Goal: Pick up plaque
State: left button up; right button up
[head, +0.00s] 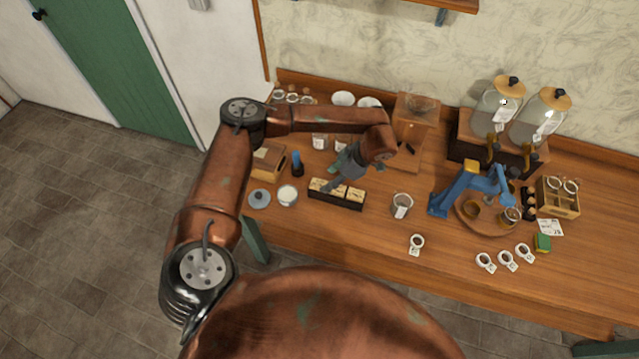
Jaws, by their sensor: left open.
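No single item can be surely told as the plaque. A dark holder (349,204) on the wooden table carries a row of small cream pieces (355,194) with dark marks on them. My left gripper (331,184) reaches down over the left part of this row, its jaws open. It partly hides the pieces there, and I cannot tell whether it touches them. A white printed card (550,227) lies flat at the right of the table. My right gripper is not in view.
A small wooden box (268,162), a blue-topped item (297,163) and a white jar (287,195) stand left of the holder. A glass cup (402,206) and a blue lever device (468,186) stand right.

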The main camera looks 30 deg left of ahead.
aim_at(319, 184)
pick_arm(q)
jog(key=x, duration=0.3)
jog(key=p+x, duration=0.1)
jog(key=x, duration=0.1)
jog(key=shift+w+a+f, duration=0.25)
jog(key=shift+a, duration=0.05)
jog(key=shift+d, duration=0.1)
jog(key=shift+c, duration=0.5)
jog(key=c, duration=0.8)
jog(key=shift+r, duration=0.15)
jog(key=shift+c, duration=0.2)
